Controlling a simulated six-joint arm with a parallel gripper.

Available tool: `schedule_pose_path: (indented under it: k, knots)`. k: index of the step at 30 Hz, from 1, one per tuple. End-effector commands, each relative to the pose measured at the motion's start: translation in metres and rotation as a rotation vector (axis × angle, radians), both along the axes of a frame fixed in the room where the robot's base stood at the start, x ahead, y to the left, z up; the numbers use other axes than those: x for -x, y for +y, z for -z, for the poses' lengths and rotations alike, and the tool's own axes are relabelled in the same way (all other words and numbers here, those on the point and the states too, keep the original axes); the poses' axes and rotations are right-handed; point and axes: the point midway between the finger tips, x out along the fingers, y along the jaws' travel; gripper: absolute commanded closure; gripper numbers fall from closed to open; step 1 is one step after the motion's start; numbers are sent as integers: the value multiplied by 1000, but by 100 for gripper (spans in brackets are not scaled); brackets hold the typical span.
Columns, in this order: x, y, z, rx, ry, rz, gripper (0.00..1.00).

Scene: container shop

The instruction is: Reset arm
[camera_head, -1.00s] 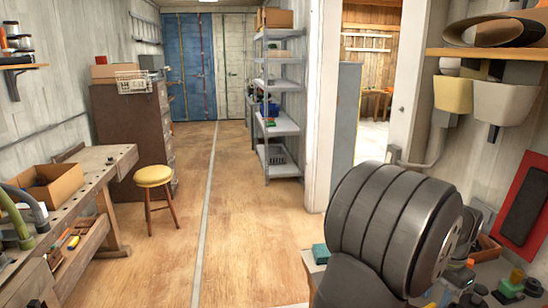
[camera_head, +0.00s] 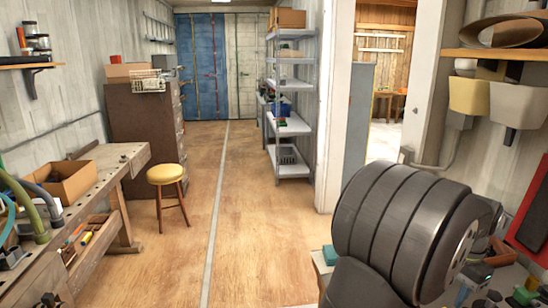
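My arm shows at the lower right of the head view as a large dark grey ribbed joint with a lighter round end. It stands in front of the right-hand bench. My gripper is not in the picture, so I cannot see its fingers or whether it holds anything.
A wooden workbench (camera_head: 112,160) with a cardboard box (camera_head: 62,182) stands at left. A yellow stool (camera_head: 166,174) stands beside it. A brown cabinet (camera_head: 140,128) and grey shelving (camera_head: 290,125) stand farther back. Small items crowd the right bench. The wooden floor (camera_head: 255,200) between is clear.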

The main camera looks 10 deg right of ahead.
Motion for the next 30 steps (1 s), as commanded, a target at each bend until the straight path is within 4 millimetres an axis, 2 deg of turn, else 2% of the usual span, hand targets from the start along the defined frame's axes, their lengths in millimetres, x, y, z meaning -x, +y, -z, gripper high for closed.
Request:
schedule_pose_path:
  k: [1, 19, 21, 30]
  knots:
    - [0, -1, -12, 5, -2, 0, 67]
    - [0, 0, -132, 4, -2, 0, 67]
    - [1, 1, -112, -4, 3, 0, 67]
    - [1, 1, -51, -4, 2, 0, 67]
